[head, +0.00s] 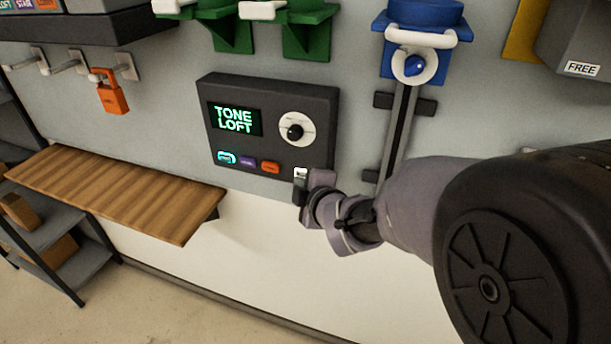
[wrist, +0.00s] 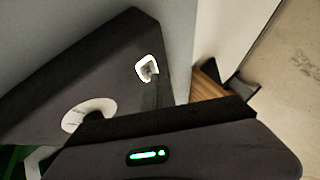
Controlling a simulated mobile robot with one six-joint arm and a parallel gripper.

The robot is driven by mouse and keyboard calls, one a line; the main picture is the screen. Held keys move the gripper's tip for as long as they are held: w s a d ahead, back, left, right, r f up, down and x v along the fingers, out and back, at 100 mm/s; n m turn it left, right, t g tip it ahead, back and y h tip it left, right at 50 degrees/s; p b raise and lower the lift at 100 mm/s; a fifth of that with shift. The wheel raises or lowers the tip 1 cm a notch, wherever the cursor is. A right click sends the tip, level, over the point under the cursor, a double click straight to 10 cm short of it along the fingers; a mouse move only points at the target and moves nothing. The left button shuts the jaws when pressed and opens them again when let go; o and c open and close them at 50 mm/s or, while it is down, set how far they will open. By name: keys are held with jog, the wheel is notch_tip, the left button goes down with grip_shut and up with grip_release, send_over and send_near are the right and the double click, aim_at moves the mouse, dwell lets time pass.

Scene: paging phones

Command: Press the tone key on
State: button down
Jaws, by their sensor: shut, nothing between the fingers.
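The dark wall panel (head: 228,140) has a lit display (head: 234,119) reading TONE LOFT and a round white dial (head: 295,130) with a black knob. Along its lower edge are a cyan-lit key (head: 227,157), a purple key (head: 248,162), an orange key (head: 270,167) and a white key (head: 301,173). The small key labels are too blurred to read surely. My gripper (head: 300,189) is shut and empty, just below the white key; I cannot tell if it touches. In the wrist view the white key (wrist: 147,68) has a bright outline, and my gripper's body hides the other keys.
A wooden shelf (head: 115,192) sticks out from the wall at lower left. An orange padlock (head: 109,93) hangs at upper left. A blue holder (head: 425,15) and a dark vertical rail (head: 398,130) are right of the panel. The pale wall below is clear.

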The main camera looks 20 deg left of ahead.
jog(key=s+b, duration=0.4)
jog(key=s, duration=0.1)
jog(key=s+d+m+g+h+b, duration=0.1)
jog(key=s+d+m+h, duration=0.1)
jog(key=s+d+m, duration=0.35)
jog(key=s+d+m+g+h+b, duration=0.1)
jog(key=s+d+m, duration=0.2)
jog(key=d+m, duration=0.55)
jog(key=s+d+m+h+b, duration=0.15)
jog(key=s+d+m, duration=0.25)
jog(key=d, duration=0.5)
jog(key=s+d+f+m+g, duration=0.2)
jog(key=s+d+f+m, duration=0.1)
jog(key=s+m, duration=0.4)
jog(key=s+h, duration=0.1)
jog(key=s, duration=0.2)
jog(key=shift+m+g, duration=0.4)
